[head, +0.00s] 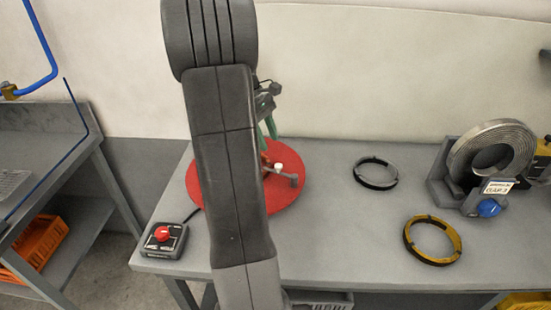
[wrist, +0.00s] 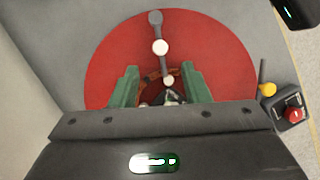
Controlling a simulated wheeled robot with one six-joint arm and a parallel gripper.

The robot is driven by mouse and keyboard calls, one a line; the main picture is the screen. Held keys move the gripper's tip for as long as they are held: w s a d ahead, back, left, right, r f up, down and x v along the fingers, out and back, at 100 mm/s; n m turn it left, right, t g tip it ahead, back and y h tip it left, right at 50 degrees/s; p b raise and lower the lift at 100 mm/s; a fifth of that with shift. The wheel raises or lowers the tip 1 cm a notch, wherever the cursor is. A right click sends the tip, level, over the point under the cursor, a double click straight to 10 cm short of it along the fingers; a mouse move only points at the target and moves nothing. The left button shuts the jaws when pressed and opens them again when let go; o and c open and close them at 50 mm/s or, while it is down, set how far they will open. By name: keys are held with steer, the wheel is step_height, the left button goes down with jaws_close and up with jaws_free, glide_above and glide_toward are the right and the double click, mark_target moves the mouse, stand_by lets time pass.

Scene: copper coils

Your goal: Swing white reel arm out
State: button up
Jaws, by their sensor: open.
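A round red turntable (head: 287,200) lies on the grey bench, partly hidden behind my arm; it also shows in the wrist view (wrist: 105,60). A thin grey reel arm (wrist: 164,62) with white knobs lies across it, running from between my fingers towards the far rim in the wrist view. One white knob (wrist: 160,47) stands beyond the fingertips and another sits between the fingers. The head view shows a white-topped knob (head: 278,168). My gripper (wrist: 160,70) has green fingers spread apart over the turntable, holding nothing. In the head view my gripper (head: 268,128) is partly hidden.
A control box with a red button (head: 163,236) stands at the bench's front left. A dark ring (head: 376,173), a yellow ring (head: 433,240) and a coil on a stand (head: 490,150) are on the right. Bare bench lies between turntable and rings.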

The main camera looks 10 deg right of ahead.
mark_target(278, 165)
steer(key=x, duration=0.7)
steer(key=shift+d+f, duration=0.1)
steer(key=shift+f, duration=0.15)
jaws_close()
